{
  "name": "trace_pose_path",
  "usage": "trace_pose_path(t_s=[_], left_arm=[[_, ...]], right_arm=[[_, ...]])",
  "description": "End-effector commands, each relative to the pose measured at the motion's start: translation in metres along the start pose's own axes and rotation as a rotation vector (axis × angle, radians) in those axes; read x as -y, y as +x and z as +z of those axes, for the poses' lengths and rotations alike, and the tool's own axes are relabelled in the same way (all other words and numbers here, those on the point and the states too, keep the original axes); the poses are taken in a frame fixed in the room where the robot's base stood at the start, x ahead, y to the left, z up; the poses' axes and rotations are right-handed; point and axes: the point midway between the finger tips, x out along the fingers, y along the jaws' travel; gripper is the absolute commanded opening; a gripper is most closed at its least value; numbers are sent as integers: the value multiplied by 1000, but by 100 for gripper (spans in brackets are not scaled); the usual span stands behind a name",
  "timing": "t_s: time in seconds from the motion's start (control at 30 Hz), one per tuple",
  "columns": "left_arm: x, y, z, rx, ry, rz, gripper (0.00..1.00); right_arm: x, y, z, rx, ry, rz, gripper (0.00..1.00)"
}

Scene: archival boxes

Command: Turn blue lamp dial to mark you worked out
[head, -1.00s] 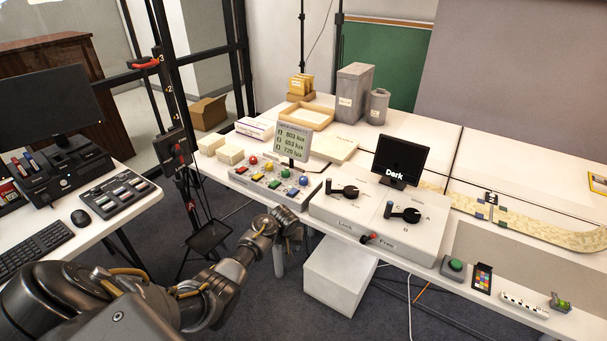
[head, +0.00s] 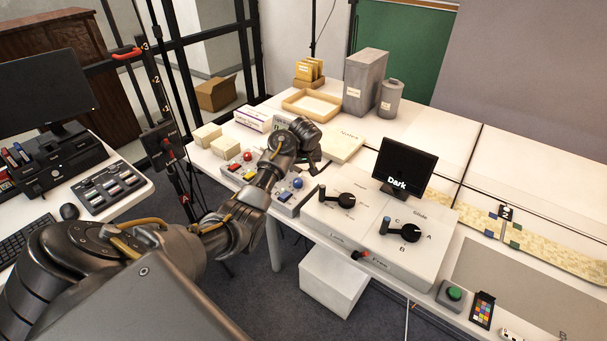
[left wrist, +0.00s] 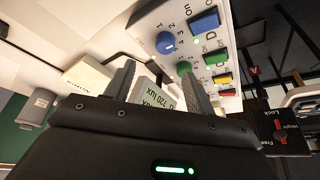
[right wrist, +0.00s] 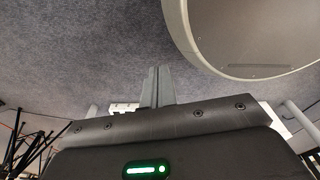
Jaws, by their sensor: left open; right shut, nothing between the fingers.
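The blue lamp dial (head: 297,183) is on the light control panel (head: 284,199), at the right end of its row of coloured dials. In the left wrist view the blue dial (left wrist: 167,43) has printed numbers around it; its exact pointer setting is too small to read. My left gripper (head: 316,160) is above the back of the panel, open and empty, apart from the dial. The lux display (left wrist: 158,97) shows between its fingers in the left wrist view and is mostly hidden in the head view. My right gripper (right wrist: 156,85) is shut and empty above the carpet.
Right of the panel is a white box with two black lever knobs (head: 343,200), and behind it a black screen (head: 404,167) reading "Dark". Cream boxes (head: 207,137) and a wooden tray (head: 311,105) stand behind the panel. A white block (head: 334,280) is on the floor.

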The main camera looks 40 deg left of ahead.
Motion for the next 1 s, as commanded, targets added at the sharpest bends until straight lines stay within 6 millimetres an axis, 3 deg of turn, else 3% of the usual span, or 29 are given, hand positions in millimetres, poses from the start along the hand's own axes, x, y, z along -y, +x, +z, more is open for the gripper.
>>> trace_pose_path(t_s=[0.17, 0.3, 0.7, 1.0], left_arm=[[11, 6, -1, 1, -11, -7, 55], [16, 25, -2, 2, -16, -11, 55], [12, 94, -1, 1, -14, -7, 55], [12, 109, -2, -1, -12, -5, 55]], right_arm=[[5, -2, 20, 26, 1, -5, 0], [7, -3, 32, 43, 1, -9, 0], [10, 9, 11, 13, 4, -11, 0], [9, 12, 17, 20, 3, -10, 0]])
